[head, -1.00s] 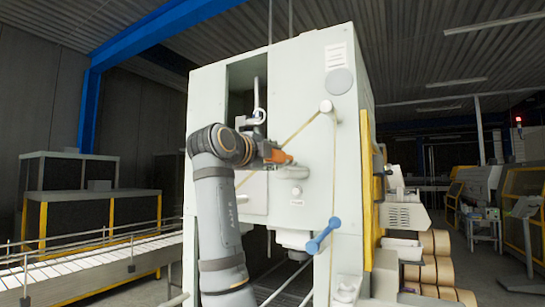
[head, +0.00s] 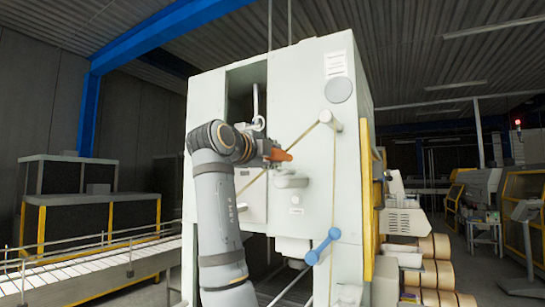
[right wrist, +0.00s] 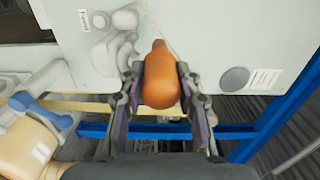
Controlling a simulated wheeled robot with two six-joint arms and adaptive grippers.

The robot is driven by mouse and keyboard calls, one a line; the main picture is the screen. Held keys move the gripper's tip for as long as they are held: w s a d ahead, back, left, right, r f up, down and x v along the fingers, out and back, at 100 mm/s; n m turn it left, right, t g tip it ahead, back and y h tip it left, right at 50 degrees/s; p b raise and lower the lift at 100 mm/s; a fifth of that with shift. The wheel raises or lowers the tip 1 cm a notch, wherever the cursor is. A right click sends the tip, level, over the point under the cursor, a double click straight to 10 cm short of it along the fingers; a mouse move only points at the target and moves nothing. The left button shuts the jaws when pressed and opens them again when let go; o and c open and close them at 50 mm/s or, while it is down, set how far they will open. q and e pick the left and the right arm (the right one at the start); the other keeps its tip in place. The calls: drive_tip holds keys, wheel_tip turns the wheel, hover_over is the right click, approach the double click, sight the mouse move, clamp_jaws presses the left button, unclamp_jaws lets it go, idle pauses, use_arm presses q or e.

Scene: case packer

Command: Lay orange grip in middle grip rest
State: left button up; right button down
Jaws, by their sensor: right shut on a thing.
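The orange grip (head: 281,155) is held in my right gripper (head: 268,152), in front of the pale machine's face. In the right wrist view the orange grip (right wrist: 162,80) sits between the two fingers of the right gripper (right wrist: 160,98), its narrow end towards the machine. A pale bracket-like fixture (head: 290,180) with a small label under it is on the machine face just below the grip. It also shows in the right wrist view (right wrist: 112,52), to the left of the grip. I cannot tell whether it is the middle grip rest. My left gripper is not in view.
A tan strap runs across the machine (head: 350,170) over a pale roller (head: 331,120). A blue handle (head: 322,246) sticks out at lower right. A railed conveyor (head: 90,262) runs at left. A tall dark opening (head: 240,95) is above my right arm.

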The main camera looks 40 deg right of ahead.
drive_tip(key=shift+s+a, duration=0.2)
drive_tip(key=shift+a, duration=0.35)
drive_tip(key=b+v, duration=0.1)
drive_tip(key=v, duration=0.8)
drive_tip(key=shift+d, duration=0.1)
